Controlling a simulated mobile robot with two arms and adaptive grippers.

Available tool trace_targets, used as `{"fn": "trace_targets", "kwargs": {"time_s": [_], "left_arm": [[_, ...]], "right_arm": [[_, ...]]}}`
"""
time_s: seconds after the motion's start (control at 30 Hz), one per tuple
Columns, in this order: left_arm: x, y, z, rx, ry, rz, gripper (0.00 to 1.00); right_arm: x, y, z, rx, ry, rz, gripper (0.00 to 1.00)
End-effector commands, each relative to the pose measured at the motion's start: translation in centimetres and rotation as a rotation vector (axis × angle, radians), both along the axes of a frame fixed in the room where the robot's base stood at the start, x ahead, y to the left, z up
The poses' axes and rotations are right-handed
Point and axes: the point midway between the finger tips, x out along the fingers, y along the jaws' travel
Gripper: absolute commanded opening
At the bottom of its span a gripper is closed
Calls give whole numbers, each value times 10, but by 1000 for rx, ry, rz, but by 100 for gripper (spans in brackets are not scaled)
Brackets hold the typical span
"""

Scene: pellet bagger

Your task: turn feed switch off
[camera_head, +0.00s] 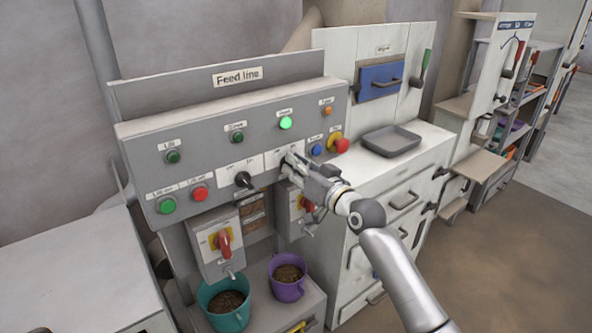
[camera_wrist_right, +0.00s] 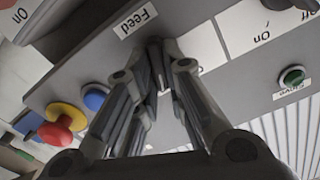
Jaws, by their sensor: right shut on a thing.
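The feed switch (camera_wrist_right: 155,47) is a dark knob on the grey panel, beside the label "Feed" in the right wrist view. My right gripper (camera_head: 288,166) is at the panel front in the head view. In the right wrist view its fingers (camera_wrist_right: 164,76) are closed around the knob, which they mostly cover. I cannot tell which way the knob points. A second black rotary switch (camera_head: 243,180), with On and Off marks, sits to the left on the same panel. My left gripper is not in view.
A red emergency button on yellow (camera_head: 341,145) and a blue button (camera_head: 317,150) sit close to the right of my gripper. A green lamp (camera_head: 285,123) glows above. Teal (camera_head: 229,310) and purple (camera_head: 287,285) buckets stand below. A grey tray (camera_head: 391,140) lies on the right counter.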

Motion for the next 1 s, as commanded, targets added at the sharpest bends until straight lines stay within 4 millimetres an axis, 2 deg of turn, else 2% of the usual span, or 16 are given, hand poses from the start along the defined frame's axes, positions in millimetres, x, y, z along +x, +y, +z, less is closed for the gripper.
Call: {"fn": "trace_targets", "kwargs": {"time_s": [0.1,0.4,0.7,1.0], "left_arm": [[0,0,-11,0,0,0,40],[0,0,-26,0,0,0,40],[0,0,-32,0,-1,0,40],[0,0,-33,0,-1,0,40]], "right_arm": [[0,0,-3,-83,-61,0,0],[-1,1,-2,-313,-226,-1,0],[-2,2,-1,-527,-380,1,0],[-3,3,-1,-671,-486,0,0]]}}
